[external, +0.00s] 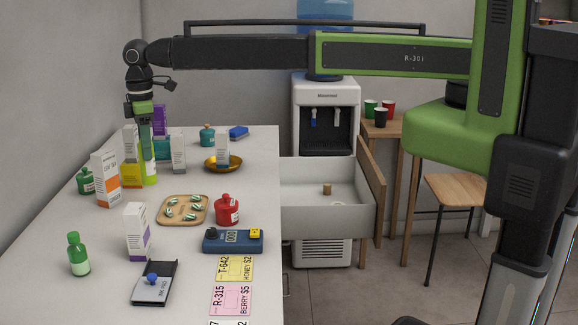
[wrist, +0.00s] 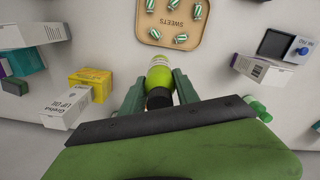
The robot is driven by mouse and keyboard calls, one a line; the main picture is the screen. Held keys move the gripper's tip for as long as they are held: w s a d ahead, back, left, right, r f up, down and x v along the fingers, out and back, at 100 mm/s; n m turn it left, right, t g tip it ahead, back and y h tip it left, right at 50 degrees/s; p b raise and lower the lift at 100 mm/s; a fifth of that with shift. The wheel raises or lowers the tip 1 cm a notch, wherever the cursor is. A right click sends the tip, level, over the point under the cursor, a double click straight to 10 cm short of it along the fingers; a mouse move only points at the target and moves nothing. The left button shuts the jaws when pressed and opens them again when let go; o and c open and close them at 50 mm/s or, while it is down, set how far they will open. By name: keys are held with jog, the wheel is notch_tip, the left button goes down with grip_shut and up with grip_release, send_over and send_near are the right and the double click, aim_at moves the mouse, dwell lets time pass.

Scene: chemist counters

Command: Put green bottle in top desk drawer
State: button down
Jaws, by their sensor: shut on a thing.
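My gripper (external: 147,146) points down over the far left of the counter. It is shut on a lime-green bottle (external: 150,174), which looks upright. Whether the bottle's base touches the counter is not clear. In the wrist view the lime-green bottle (wrist: 160,75) sits between both fingers, its dark cap towards my gripper (wrist: 158,90). Another green bottle (external: 79,258), darker with a pale label, stands at the counter's front left. The desk drawer (external: 340,221) is pulled out right of the counter, with a small brown object inside.
White, orange and yellow boxes (external: 131,176) stand close beside the held bottle. A sweets tray (external: 184,222), a red jar (external: 227,211) and a blue device (external: 232,241) lie between it and the counter's right side. A gold dish (external: 233,168) with a box stands further back.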

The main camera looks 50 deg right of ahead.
jog(key=w+d+r+p, duration=0.1)
jog(key=d+r+p, duration=0.1)
jog(key=d, duration=0.3)
jog(key=shift+d+r, duration=0.25)
jog(key=shift+r, duration=0.4)
